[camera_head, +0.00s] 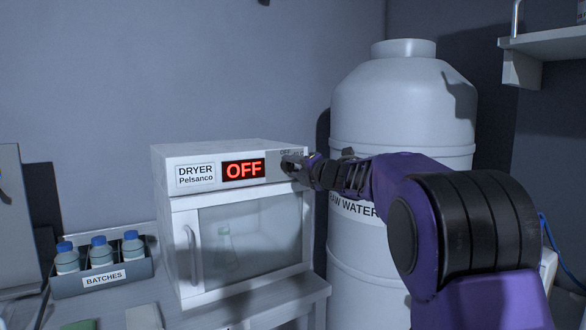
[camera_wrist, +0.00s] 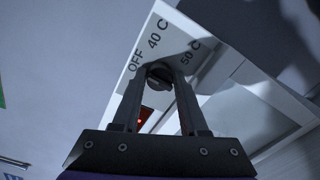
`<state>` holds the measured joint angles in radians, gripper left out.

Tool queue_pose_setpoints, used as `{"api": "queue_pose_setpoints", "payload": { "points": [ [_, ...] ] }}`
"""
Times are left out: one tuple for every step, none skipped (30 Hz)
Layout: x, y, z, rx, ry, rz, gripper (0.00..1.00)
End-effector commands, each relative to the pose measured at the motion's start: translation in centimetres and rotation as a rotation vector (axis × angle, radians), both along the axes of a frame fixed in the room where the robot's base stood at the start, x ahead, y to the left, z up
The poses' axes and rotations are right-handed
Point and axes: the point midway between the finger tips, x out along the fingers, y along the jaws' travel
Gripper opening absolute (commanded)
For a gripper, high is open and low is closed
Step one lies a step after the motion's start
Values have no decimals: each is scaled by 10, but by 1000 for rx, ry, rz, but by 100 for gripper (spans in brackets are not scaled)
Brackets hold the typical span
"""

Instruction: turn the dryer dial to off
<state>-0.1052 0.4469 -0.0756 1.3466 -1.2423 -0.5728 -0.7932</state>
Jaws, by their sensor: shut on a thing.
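The dryer (camera_head: 216,211) is a white cabinet with a glass door, standing on a counter. Its display (camera_head: 243,170) reads OFF in red. The dial (camera_wrist: 160,77) is a dark round knob at the dryer's upper right, with OFF, 40 C and 50 C marked around it in the wrist view. My gripper (camera_wrist: 161,82) is shut on the dial, one finger on each side. In the head view my gripper (camera_head: 291,164) reaches the panel from the right and mostly hides the dial. Which mark the knob points at is hard to tell.
A large white raw water tank (camera_head: 402,110) stands right of the dryer, behind my arm. A grey batches rack (camera_head: 103,280) with blue-capped bottles sits at the left. A bottle (camera_head: 225,245) shows through the dryer's glass. A shelf (camera_head: 545,45) is at upper right.

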Motion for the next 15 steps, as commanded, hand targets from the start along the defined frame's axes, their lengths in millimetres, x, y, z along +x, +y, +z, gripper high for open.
{"api": "queue_pose_setpoints", "payload": {
  "points": [
    [0,0,2,-11,-12,0,0],
    [0,0,2,-18,-16,0,0],
    [0,0,2,-27,-21,0,0],
    [0,0,2,-32,-24,-1,0],
    [0,0,2,-36,-27,-1,0],
    [0,0,2,-40,-30,0,0],
    [0,0,2,-44,-32,0,0],
    [0,0,2,-46,-34,0,0],
    [0,0,2,-48,-35,0,0],
    [0,0,2,-50,-36,0,0],
    [0,0,2,-50,-36,0,0],
    [0,0,2,-51,-37,-1,0],
    [0,0,2,-51,-37,0,0],
    [0,0,2,-51,-37,0,0],
    [0,0,2,-51,-37,0,0]
  ]
}}
